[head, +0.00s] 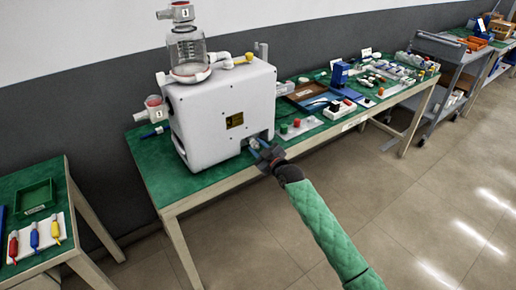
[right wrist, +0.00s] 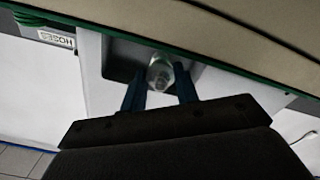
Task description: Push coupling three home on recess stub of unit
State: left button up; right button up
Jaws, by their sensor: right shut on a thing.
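The unit (head: 218,118) is a large white box with rounded edges on the green-topped table. A dark recess (right wrist: 122,58) opens low in its face in the right wrist view. My right gripper (head: 259,149) is at this recess, low on the unit's right side; its blue fingers also show in the right wrist view (right wrist: 159,88). They are shut on a pale grey, rounded coupling (right wrist: 159,73) that sits within the recess opening. The stub behind it is hidden, so I cannot tell how far on the coupling is. My left gripper is not in view.
A clear jar (head: 187,50) with a tagged cap stands on the unit, and a red-ringed tagged port (head: 154,104) juts out left. A HOSES label (right wrist: 56,39) is near the recess.

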jog(key=shift+w+a, duration=0.1)
jog(key=shift+w+a, duration=0.15)
jog(key=shift+w, duration=0.1)
grip_shut()
jog(key=o, duration=1.1)
grip_release()
jog(key=shift+o, duration=0.2)
